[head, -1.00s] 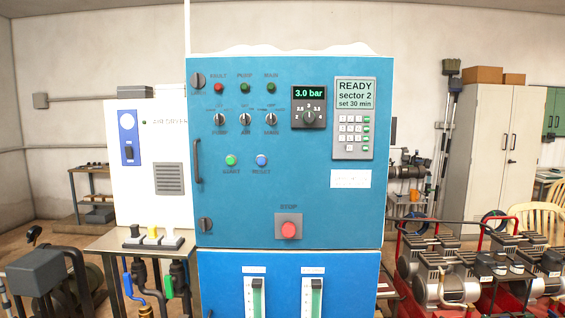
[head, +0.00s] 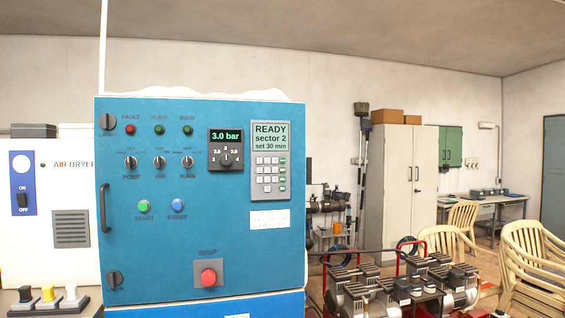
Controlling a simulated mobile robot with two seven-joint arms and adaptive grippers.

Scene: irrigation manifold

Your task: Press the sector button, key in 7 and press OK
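A keypad (head: 270,175) with small white keys and a column of green keys at its right is set in the upper right of the blue control cabinet (head: 150,245). The display (head: 270,136) above the keys reads READY, sector 2, set 30 min. The key labels are too small to read, so I cannot tell which key is sector, 7 or OK. Neither of my grippers shows in the head view.
Left of the keypad is a 3.0 bar regulator dial (head: 225,161). Below are a red stop button (head: 208,277), a green button (head: 144,207) and a blue button (head: 178,205). Compressors (head: 400,285) stand on the floor at right, with plastic chairs (head: 530,255) beyond.

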